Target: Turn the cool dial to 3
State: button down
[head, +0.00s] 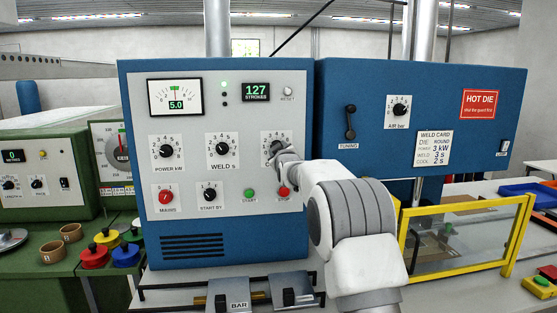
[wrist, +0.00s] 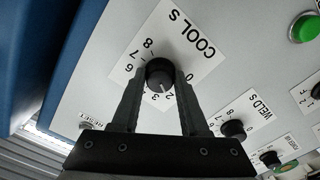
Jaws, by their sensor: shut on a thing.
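The cool dial (wrist: 158,68) is a black round knob on a white plate marked COOL S, seen upside down in the wrist view. My gripper (wrist: 160,78) has a finger on each side of the knob and is shut on it. The knob's white pointer line appears to point near the 2, beside the 3; the fingers hide some numbers. In the head view the cool dial (head: 276,147) is at the panel's upper right, partly covered by my gripper (head: 285,155).
The weld dial (head: 222,149) and power dial (head: 167,152) sit left of it. Below are the green start button (head: 249,193) and a red button (head: 284,191), close under my gripper. A weld card (head: 433,148) reads COOL 2 S. A yellow-framed guard (head: 465,240) stands at right.

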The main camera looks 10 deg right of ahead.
jog(key=shift+m+b, duration=1.85)
jog(key=shift+m, duration=1.35)
jog(key=shift+c, duration=2.1)
grip_release()
jog(key=s+b, duration=0.4)
jog(key=s, duration=1.3)
jog(key=shift+s+b, duration=0.2)
jog(key=shift+b, duration=0.15)
